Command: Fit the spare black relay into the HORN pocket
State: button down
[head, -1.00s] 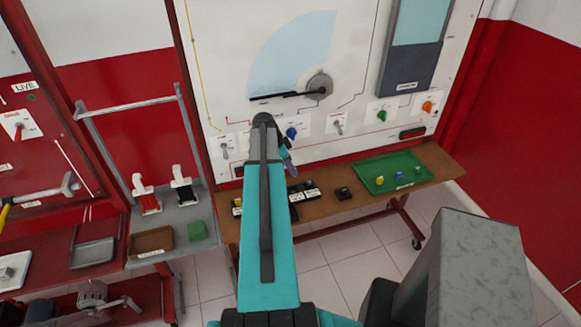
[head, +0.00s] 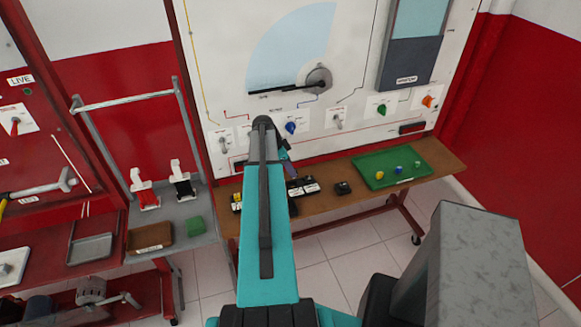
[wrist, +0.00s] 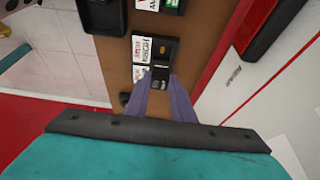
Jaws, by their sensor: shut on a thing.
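In the wrist view, my gripper (wrist: 159,84) has its two purple-grey fingers shut on a small black relay (wrist: 160,74). The relay is at the fingertips, over the near end of a black pocket block (wrist: 168,46) with white labels. I cannot tell whether the relay touches the block or is seated in it. The label lettering is too small to read surely, so I cannot tell which pocket is HORN. In the head view, my gripper (head: 287,158) shows only partly past my arm, above the bench, and the relay is hidden. Black labelled blocks (head: 302,187) show beside it.
A brown bench (head: 325,205) carries a separate black block (head: 343,188) and a green tray (head: 377,181) with small coloured parts. The white panel with knobs (head: 290,128) rises close behind. Bare bench lies between the separate block and the labelled blocks.

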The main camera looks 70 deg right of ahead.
jog(key=shift+f+b, duration=1)
jog(key=shift+f, duration=0.8)
jog(key=shift+w+b, duration=0.1)
jog(key=shift+b, duration=0.2)
jog(key=shift+b, duration=0.3)
dwell(0.8)
jog(key=shift+f+b, duration=1.15)
jog(key=shift+f, duration=0.05)
dwell(1.0)
jog(key=shift+a, duration=0.1)
jog(key=c, duration=1)
grip_release()
